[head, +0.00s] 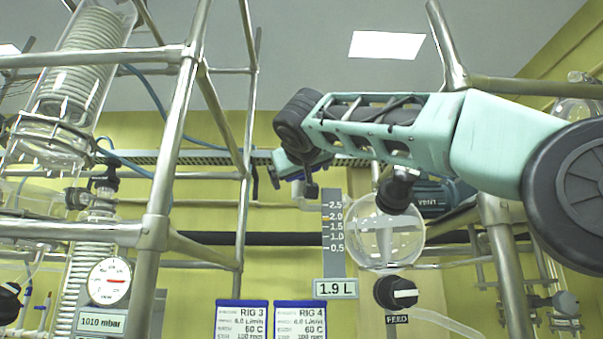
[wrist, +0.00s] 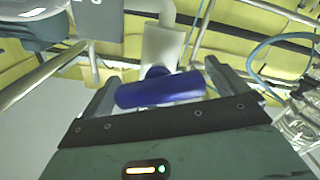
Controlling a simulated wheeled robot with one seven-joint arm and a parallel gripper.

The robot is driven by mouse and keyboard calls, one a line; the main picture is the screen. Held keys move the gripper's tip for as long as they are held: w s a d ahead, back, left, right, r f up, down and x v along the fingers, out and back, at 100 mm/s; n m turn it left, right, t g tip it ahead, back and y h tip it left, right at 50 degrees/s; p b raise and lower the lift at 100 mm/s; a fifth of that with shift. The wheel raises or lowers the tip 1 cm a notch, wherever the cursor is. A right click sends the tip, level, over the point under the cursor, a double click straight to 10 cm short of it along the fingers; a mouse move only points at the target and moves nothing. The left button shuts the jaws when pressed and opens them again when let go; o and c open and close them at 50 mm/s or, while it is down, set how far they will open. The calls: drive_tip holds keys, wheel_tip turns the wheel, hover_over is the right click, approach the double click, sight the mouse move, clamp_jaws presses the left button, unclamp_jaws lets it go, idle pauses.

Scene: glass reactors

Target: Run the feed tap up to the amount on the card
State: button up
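In the head view a round glass vessel (head: 385,236) stands beside a grey scale (head: 333,232) marked 0.5 to 2.5. A readout (head: 335,289) below says 1.9 L. The black feed tap (head: 396,292) with a white bar is under the vessel, above a FEED label (head: 397,319). Cards headed RIG 3 (head: 242,320) and RIG 4 (head: 301,320) hang left of it, small print unclear. My gripper (head: 304,178) is up and left of the vessel, away from the feed tap. In the wrist view its fingers are spread, with a blue handle (wrist: 160,90) between them; contact is unclear.
Metal frame tubes (head: 165,195) stand at left and right. A gauge (head: 110,281) and a 1010 mbar readout (head: 102,321) are at left. A black knob (head: 397,190) tops the vessel beside a VENT label (head: 427,202). A clear hose (head: 445,322) runs right from the tap.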

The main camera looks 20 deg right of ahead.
drive_tip(key=shift+s+a+f+b, duration=0.1)
drive_tip(key=shift+s+a+b, duration=0.05)
drive_tip(key=shift+s+b, duration=0.15)
drive_tip(key=b+v, duration=0.6)
drive_tip(key=v, duration=1)
drive_tip(key=shift+s, duration=0.4)
idle(5.7)
